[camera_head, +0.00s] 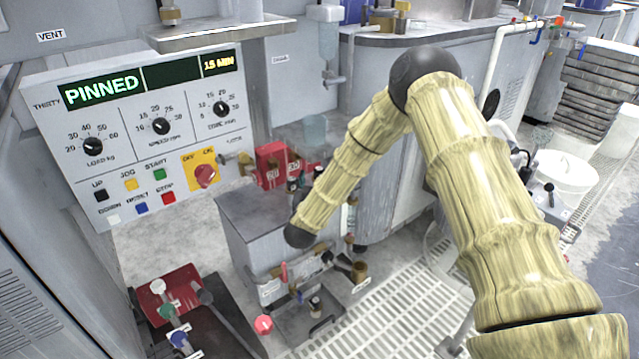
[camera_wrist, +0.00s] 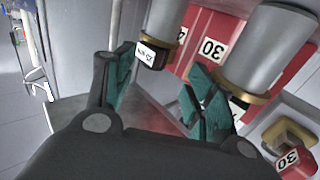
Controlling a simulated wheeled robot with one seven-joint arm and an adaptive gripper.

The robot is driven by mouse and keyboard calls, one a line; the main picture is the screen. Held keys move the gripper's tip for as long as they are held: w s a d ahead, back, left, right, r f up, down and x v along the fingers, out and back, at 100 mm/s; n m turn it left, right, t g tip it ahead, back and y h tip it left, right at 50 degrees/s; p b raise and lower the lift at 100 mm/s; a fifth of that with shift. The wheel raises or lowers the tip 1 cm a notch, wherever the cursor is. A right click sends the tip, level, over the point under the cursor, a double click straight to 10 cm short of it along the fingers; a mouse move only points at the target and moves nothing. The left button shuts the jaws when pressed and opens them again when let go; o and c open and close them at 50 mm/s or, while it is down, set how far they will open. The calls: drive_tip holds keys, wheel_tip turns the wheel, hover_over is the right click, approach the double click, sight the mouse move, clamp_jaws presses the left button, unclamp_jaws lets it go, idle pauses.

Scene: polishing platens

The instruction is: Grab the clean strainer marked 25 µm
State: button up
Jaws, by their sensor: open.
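In the wrist view, my gripper (camera_wrist: 160,66) is open, with its two teal-padded fingers apart. A grey cylinder with a brass rim (camera_wrist: 166,20) is at the top, and a black tab (camera_wrist: 152,54) with a small white label sits below its rim. The label is turned over and seems to read 25, but is too small to be sure. The tab is beside the left fingertip, between the fingers. A second grey cylinder with a brass rim (camera_wrist: 268,45) is to the right, partly behind the right finger. Whether either is clean cannot be told. In the head view my gripper is not clearly visible.
A red rack with number labels (camera_wrist: 208,42) stands behind the cylinders; it also shows in the head view (camera_head: 270,165). A control panel (camera_head: 130,125) reads PINNED. A red tray (camera_head: 160,290) is at the lower left.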

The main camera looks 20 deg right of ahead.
sight(319, 170)
drive_tip(key=shift+d+b+x, duration=0.2)
drive_tip(key=shift+b+x, duration=0.25)
drive_tip(key=shift+x, duration=0.8)
drive_tip(key=shift+d+b+x, duration=0.2)
drive_tip(key=shift+b+x, duration=0.25)
drive_tip(key=shift+x, duration=0.8)
drive_tip(key=shift+w+d+r, duration=0.15)
drive_tip(key=shift+w+d, duration=0.05)
drive_tip(key=shift+w, duration=0.15)
drive_tip(key=c, duration=1.2)
